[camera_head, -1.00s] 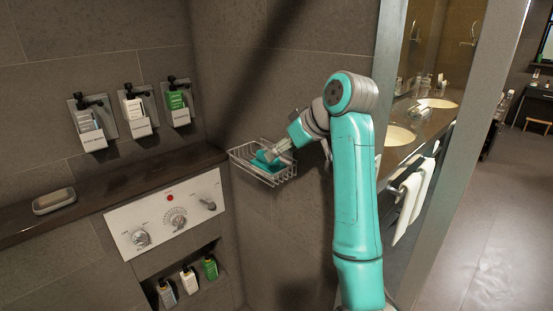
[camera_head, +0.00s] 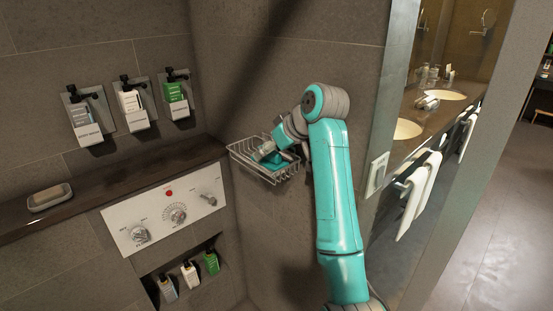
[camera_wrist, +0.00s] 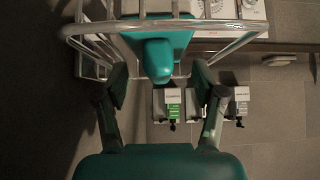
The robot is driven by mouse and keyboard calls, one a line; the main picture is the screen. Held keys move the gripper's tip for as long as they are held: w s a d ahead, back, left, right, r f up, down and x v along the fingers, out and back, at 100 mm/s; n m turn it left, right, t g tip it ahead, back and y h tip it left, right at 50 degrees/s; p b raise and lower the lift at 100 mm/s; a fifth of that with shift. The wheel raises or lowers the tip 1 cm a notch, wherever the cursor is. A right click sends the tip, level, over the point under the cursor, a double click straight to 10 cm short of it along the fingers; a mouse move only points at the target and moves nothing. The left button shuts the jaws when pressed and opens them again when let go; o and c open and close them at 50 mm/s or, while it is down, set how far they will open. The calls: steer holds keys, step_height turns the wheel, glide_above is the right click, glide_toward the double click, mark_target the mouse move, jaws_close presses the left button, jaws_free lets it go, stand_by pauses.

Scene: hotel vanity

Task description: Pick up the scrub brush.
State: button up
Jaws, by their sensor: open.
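The teal scrub brush (camera_head: 288,157) lies in the wire basket (camera_head: 247,170) fixed to the wall. In the wrist view, the brush's rounded teal handle (camera_wrist: 158,58) points toward me, at the middle top. My gripper (camera_wrist: 160,84) is open, with one finger on each side below the handle's end and nothing gripped. In the head view, my gripper (camera_head: 267,152) is at the basket and partly hides the brush. Whether the fingers touch the brush cannot be told.
The basket's wire rim (camera_wrist: 88,28) runs close to my fingers. Bottles hang in wall holders (camera_head: 130,108) to the left. A soap dish (camera_head: 49,197) sits on the dark ledge (camera_head: 120,185). The sink counter (camera_head: 425,118) is right of my arm.

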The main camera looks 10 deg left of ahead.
steer(key=x, duration=0.3)
steer(key=shift+w+f, duration=0.1)
steer(key=shift+f, duration=0.1)
steer(key=c, duration=0.9)
steer(key=shift+c, duration=0.2)
steer(key=shift+a+r, duration=0.1)
steer(key=shift+r, duration=0.05)
